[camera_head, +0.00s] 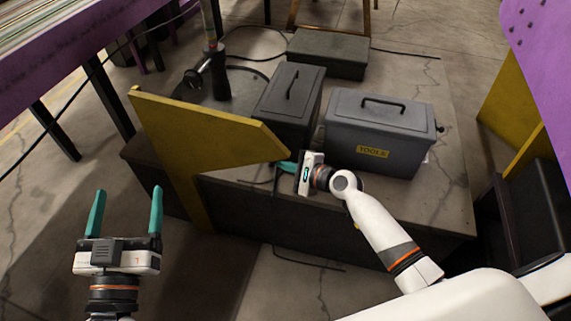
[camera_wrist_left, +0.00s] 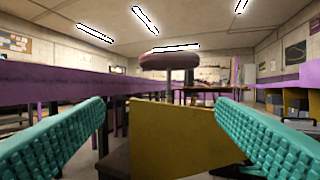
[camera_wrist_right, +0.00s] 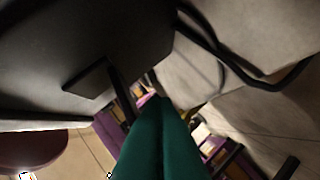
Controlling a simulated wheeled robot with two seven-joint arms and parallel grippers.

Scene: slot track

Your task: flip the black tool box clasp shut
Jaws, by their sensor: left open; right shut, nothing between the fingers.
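The black tool box (camera_head: 288,98), with a handle on its lid, stands on the low platform left of a grey box. Its clasp is not visible in the head view. My right gripper (camera_head: 284,167) is shut and empty, low at the box's front end. In the right wrist view its teal fingers (camera_wrist_right: 163,100) point towards a large dark surface (camera_wrist_right: 70,45), with a small dark tab (camera_wrist_right: 88,82) near them. The tab may be the clasp; I cannot tell its position or whether they touch. My left gripper (camera_head: 127,192) is open and empty, away from the box.
A grey box labelled TOOLS (camera_head: 405,112) stands close on the right. A yellow panel (camera_head: 205,130) rises left of my right gripper. A dark flat case (camera_head: 328,52) lies behind. The platform (camera_head: 455,185) has bare room at the right. Purple benches flank the scene.

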